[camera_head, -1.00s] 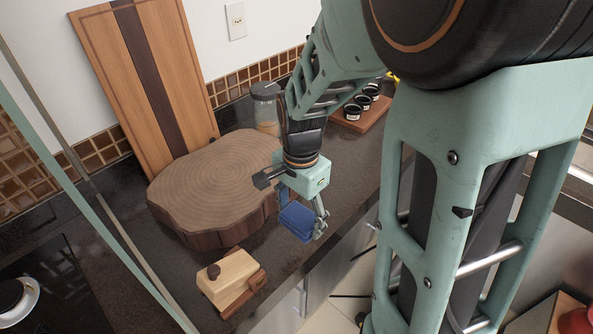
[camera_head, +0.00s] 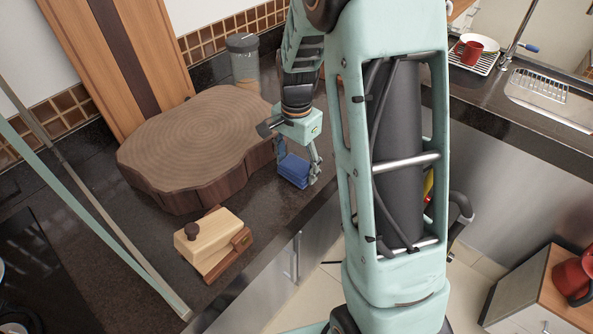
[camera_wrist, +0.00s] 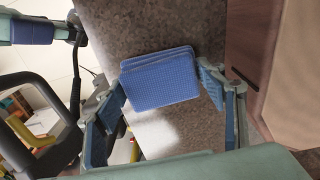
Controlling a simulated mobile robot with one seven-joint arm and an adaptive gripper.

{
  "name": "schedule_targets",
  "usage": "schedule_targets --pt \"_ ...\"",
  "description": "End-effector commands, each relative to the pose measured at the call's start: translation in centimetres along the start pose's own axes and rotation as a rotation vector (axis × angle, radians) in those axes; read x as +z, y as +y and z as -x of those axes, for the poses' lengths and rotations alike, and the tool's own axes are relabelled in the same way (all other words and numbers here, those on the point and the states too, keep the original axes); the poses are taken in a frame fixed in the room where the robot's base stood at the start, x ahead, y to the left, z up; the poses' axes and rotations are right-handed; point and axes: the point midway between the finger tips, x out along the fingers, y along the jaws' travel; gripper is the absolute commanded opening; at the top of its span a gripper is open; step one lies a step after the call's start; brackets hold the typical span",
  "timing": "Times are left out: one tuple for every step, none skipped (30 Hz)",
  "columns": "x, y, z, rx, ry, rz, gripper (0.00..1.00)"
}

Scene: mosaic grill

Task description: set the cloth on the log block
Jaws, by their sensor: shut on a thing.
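The log block (camera_head: 195,135) is a wide, low slab with ring-marked top and dark bark sides, standing on the dark counter in the head view. My gripper (camera_head: 297,163) is just to the right of its right edge. It is shut on a folded blue cloth (camera_head: 293,172), which hangs beside the block and not over its top. In the wrist view the cloth (camera_wrist: 160,80) shows as a ribbed blue pad between the two fingers of my gripper (camera_wrist: 163,88). The cloth's exact height above the counter is hard to tell.
A wooden box with a dark knob (camera_head: 212,240) sits in front of the block. A tall cutting board (camera_head: 120,60) leans behind it, and a glass jar (camera_head: 243,60) stands at its back right. The block's top is bare.

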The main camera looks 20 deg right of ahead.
Motion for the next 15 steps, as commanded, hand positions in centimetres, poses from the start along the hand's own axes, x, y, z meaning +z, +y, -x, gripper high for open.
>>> schedule_targets --pt "-0.02 -0.02 -0.42 -0.001 0.000 0.000 0.42" --pt "-0.02 -0.03 -0.37 -0.001 0.001 0.000 0.42" --pt "-0.02 -0.03 -0.28 -0.001 0.001 0.000 0.42" --pt "-0.02 -0.03 -0.22 -0.001 0.001 0.000 0.42" --pt "-0.01 -0.03 -0.20 -0.001 0.001 0.000 0.42" --pt "-0.01 -0.03 -0.20 -0.001 0.001 0.000 0.42" --pt "-0.01 -0.03 -0.20 -0.001 0.001 0.000 0.42" --pt "-0.01 -0.03 -0.23 -0.001 0.001 0.000 0.42" --pt "0.00 -0.03 -0.34 -0.001 0.001 0.000 0.42" --pt "0.00 -0.03 -0.46 -0.001 0.001 0.000 0.42" --pt "0.00 -0.03 -0.58 -0.001 0.001 0.000 0.42" --pt "0.00 -0.03 -0.71 -0.001 0.001 0.000 0.42" --pt "0.00 -0.04 -0.57 -0.002 0.001 0.000 0.68" --pt "0.00 -0.04 -0.54 -0.002 0.001 0.000 0.71" --pt "0.00 -0.03 -0.54 -0.001 0.001 0.000 0.75"
